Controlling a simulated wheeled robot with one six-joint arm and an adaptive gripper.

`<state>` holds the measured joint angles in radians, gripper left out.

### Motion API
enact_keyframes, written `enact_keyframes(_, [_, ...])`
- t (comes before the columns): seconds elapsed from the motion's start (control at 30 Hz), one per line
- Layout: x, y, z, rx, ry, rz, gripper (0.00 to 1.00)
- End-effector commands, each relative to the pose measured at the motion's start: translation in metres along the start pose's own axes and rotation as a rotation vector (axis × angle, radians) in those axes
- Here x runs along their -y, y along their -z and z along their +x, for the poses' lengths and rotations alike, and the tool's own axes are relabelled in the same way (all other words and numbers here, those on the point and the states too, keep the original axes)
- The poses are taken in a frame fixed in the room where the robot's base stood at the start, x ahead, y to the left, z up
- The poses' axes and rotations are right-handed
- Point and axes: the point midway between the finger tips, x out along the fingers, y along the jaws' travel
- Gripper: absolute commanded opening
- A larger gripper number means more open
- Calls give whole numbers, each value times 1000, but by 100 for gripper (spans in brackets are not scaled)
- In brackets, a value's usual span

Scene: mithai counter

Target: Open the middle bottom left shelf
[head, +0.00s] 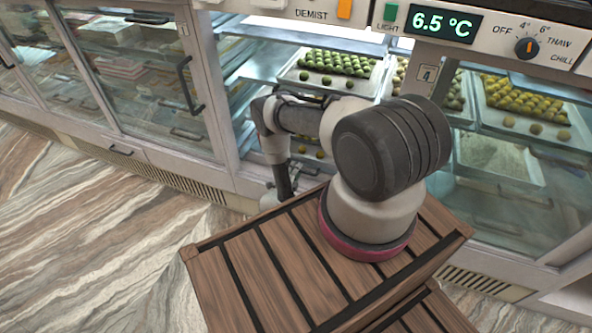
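The counter's lower front has glass-fronted bays. A closed glass door (150,90) with a dark vertical handle (187,86) stands left of my arm. The bay behind my arm shows a tray of green sweets (336,66) on an upper shelf, with more sweets lower down. Whether glass covers this bay is unclear. My gripper (286,188) points down in front of this bay's lower part, right of the handle and apart from it. It is small and dark, its fingers are not clear, and part of the bay is hidden by my arm.
A control panel with a 6.5 °C display (443,24) and a knob (527,47) runs above the bays. A right bay (500,150) holds trays of yellowish sweets. A vent grille (166,177) lies along the base. The marbled floor (90,235) at left is clear.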

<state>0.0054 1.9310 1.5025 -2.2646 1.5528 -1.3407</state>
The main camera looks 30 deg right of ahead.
Motion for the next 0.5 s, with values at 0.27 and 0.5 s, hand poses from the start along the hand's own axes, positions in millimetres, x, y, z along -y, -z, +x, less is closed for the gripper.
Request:
enact_keyframes(0.27, [0, 0, 11, 0, 0, -1, 35])
enact_keyframes(0.5, [0, 0, 11, 0, 0, -1, 14])
